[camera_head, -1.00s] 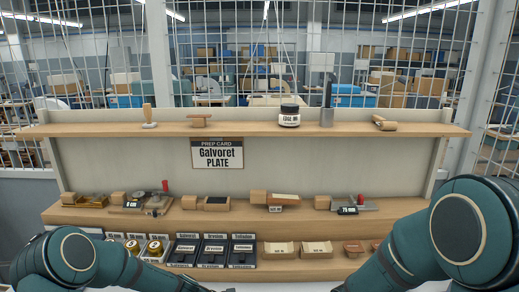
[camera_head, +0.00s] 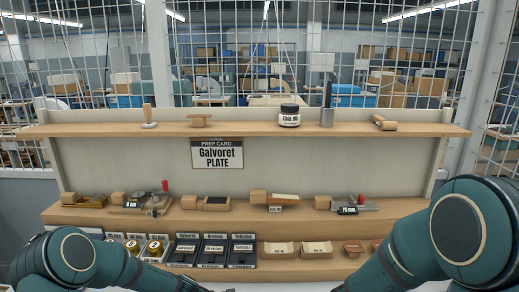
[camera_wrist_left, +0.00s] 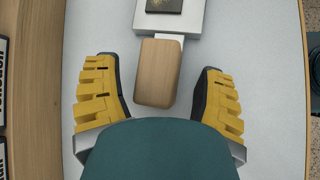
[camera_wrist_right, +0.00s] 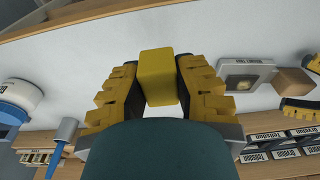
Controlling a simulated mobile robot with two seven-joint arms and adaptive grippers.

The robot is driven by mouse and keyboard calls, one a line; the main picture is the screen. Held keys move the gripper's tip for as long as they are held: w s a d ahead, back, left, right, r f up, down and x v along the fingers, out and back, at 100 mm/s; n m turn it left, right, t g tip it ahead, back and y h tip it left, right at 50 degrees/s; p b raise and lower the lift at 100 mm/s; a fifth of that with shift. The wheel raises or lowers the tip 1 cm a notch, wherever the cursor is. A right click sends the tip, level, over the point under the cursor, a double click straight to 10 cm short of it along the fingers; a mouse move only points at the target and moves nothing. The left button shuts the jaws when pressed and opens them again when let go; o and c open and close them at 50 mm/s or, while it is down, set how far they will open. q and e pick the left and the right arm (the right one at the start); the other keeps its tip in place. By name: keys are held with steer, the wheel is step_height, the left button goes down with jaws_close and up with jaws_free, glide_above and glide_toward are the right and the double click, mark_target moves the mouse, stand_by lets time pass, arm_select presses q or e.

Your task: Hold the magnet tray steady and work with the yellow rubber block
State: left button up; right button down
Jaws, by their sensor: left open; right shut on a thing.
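The yellow rubber block (camera_wrist_right: 158,77) is gripped between the fingers of my right gripper (camera_wrist_right: 158,88) in the right wrist view. The magnet tray (camera_wrist_right: 245,76) lies on the white table to the right of it, with a wooden handle block (camera_wrist_right: 292,80) on its side. In the left wrist view, the tray (camera_wrist_left: 186,22) shows at the top with a dark square plate on it. My left gripper (camera_wrist_left: 160,85) is open, with one finger on each side of the wooden handle (camera_wrist_left: 158,72) and gaps between. Both grippers are out of sight in the head view.
A shelf (camera_head: 250,129) carries a jar (camera_head: 289,116) and hand tools; the prep card (camera_head: 217,153) hangs below. Labelled black trays (camera_head: 212,250) and blocks stand on the lower steps. In the right wrist view, a blue-and-white container (camera_wrist_right: 17,100) and a blue-handled tool (camera_wrist_right: 65,131) stand left.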

arm_select(q)
steer(key=v, duration=1.2)
steer(key=shift+o, duration=0.3)
arm_select(e)
steer(key=shift+r+p, duration=2.2)
arm_select(q)
steer(key=w+v, duration=0.1)
steer(key=v, duration=0.5)
steer(key=shift+w+a+r, duration=0.2)
steer(key=shift+a+r, duration=0.05)
steer(key=shift+r, duration=0.15)
steer(key=shift+a, duration=0.1)
arm_select(e)
steer(key=shift+a, duration=0.1)
